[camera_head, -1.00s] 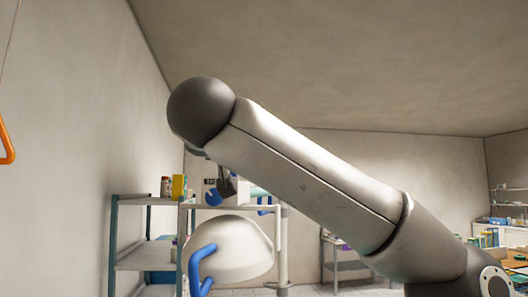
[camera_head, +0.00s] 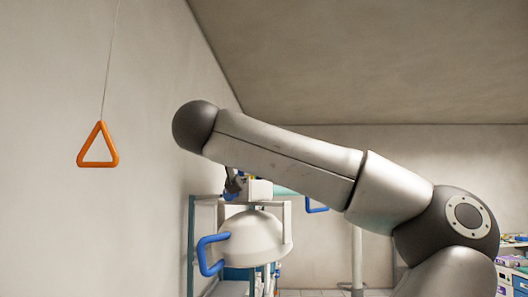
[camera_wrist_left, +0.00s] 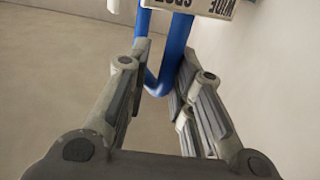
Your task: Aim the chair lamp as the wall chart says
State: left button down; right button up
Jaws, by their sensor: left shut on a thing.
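The chair lamp (camera_head: 248,240) is a white dome in a pale frame. A blue loop handle (camera_head: 210,255) stands out on its left, and another blue handle (camera_head: 317,207) shows at its right. In the left wrist view my left gripper (camera_wrist_left: 163,62) is shut on a blue U-shaped bar (camera_wrist_left: 174,45). A white label (camera_wrist_left: 195,6) with upside-down lettering, partly cut off, sits just beyond it. In the head view a dark gripper (camera_head: 234,183) hangs above the lamp, its grip too small to make out. No wall chart shows.
An orange triangular pull (camera_head: 98,163) hangs by a cord along the left wall. A metal shelf frame (camera_head: 191,245) stands behind the lamp. A pale post (camera_head: 357,262) rises at its right. Shelves with supplies (camera_head: 512,265) are at the far right.

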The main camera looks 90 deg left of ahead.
pick_arm(q)
jog(key=shift+w+r, duration=0.1)
jog(key=shift+r, duration=0.2)
jog(key=c, duration=1.6)
grip_release()
jog(key=shift+c, duration=0.2)
jog(key=shift+o, duration=0.8)
jog(key=shift+w, duration=0.15)
jog(key=shift+w+a+f, duration=0.15)
jog(key=shift+f, duration=0.05)
jog(key=shift+s+d, duration=0.25)
jog(key=shift+d, duration=0.05)
jog(key=v, duration=1.1)
jog(key=shift+d, duration=0.25)
jog(key=shift+w, duration=0.1)
